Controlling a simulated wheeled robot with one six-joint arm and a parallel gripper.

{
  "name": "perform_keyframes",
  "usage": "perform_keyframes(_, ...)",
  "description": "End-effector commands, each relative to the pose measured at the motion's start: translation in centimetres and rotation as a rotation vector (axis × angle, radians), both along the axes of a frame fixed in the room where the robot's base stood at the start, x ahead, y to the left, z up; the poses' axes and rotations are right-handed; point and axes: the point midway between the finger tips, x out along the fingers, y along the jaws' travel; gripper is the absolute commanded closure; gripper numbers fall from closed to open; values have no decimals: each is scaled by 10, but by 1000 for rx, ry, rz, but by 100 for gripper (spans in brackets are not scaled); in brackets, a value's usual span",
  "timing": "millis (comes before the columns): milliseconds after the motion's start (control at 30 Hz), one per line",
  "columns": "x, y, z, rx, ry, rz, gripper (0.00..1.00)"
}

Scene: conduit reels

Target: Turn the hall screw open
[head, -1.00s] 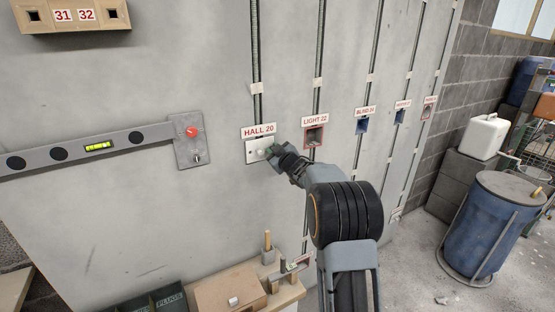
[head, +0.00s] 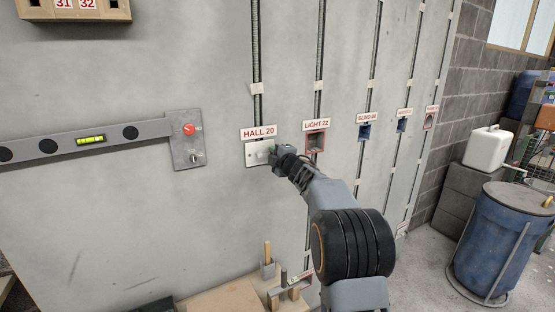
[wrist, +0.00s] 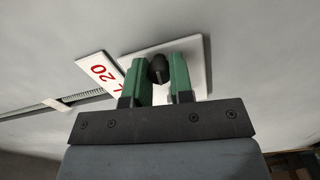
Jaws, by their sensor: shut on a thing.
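The white hall plate (head: 257,153) is on the grey wall under the red-lettered HALL 20 label (head: 258,132). My gripper (head: 275,155) is at the plate's right part and hides some of it in the head view. In the wrist view the plate (wrist: 200,50) is behind my two green fingers, with the label (wrist: 103,72) to the left. The hall screw (wrist: 158,70), a dark round knob, is between the fingers. My gripper is shut on it. How far the screw is turned cannot be told.
A grey panel with a red button (head: 189,129) and a spirit level (head: 90,140) are left of the plate. The LIGHT 22 box (head: 315,141) is close on the right. A bench (head: 225,297) stands below. A blue barrel (head: 490,240) stands at the right.

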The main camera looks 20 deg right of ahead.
Motion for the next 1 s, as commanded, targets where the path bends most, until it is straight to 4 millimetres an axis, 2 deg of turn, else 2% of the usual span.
perform_keyframes(333, 0, 0, -1, -139, -16, 0, 100)
perform_keyframes(933, 0, 0, 0, -168, -19, 0, 100)
perform_keyframes(967, 0, 0, 0, -168, -19, 0, 77)
perform_keyframes(1000, 0, 0, 0, -168, -19, 0, 73)
